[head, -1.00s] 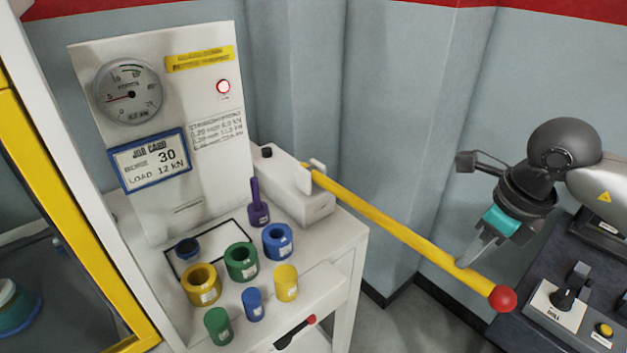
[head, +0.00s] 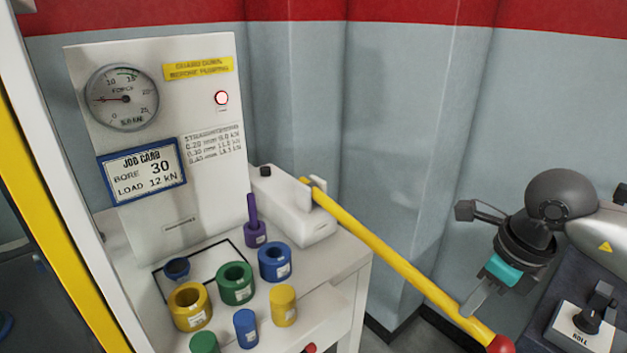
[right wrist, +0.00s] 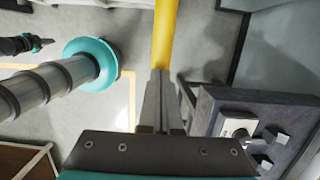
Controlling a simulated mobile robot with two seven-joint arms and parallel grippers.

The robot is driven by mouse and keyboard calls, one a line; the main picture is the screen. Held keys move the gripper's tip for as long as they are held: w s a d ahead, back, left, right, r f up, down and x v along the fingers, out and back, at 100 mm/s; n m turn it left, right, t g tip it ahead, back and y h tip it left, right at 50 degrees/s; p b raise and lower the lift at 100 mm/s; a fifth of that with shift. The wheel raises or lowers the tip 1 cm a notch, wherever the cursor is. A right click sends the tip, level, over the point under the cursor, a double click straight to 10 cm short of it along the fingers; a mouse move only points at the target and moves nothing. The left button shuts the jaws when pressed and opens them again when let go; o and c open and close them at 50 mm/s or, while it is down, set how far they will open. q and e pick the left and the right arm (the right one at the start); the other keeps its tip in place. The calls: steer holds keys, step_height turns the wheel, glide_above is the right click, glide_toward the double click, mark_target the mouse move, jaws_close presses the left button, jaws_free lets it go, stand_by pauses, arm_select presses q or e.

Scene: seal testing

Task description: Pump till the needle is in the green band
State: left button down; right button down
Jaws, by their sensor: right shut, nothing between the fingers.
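The round force gauge (head: 122,97) sits at the top left of the white panel. Its red needle points left, near 5, below the green band at the top of the dial. The yellow pump lever (head: 395,255) slopes down right from the white pump block (head: 290,215) to a red ball (head: 500,345), cut by the lower frame edge. My right gripper (head: 471,304) is shut and empty, its tips at the lever just short of the ball; contact is unclear. In the right wrist view, the lever (right wrist: 166,35) runs beyond the fingers. A dark shape (right wrist: 22,44) there may be my left gripper.
A job card (head: 142,172) reads bore 30, load 12 kN. Coloured rings, including a green one (head: 236,284), and cylinders crowd the bench front. A dark control console (head: 555,320) stands right, below my right arm.

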step_height(320, 180, up, 14)
steer(key=p, duration=1)
steer(key=shift+w+a+f, duration=0.2)
steer(key=shift+f, duration=0.05)
steer(key=f+b, duration=0.8)
steer(key=f, duration=0.1)
steer(key=f+b, duration=0.4)
steer(key=shift+s+d+f, duration=0.2)
steer(key=shift+s+f, duration=0.05)
steer(key=shift+f, duration=0.1)
steer(key=shift+r, duration=0.15)
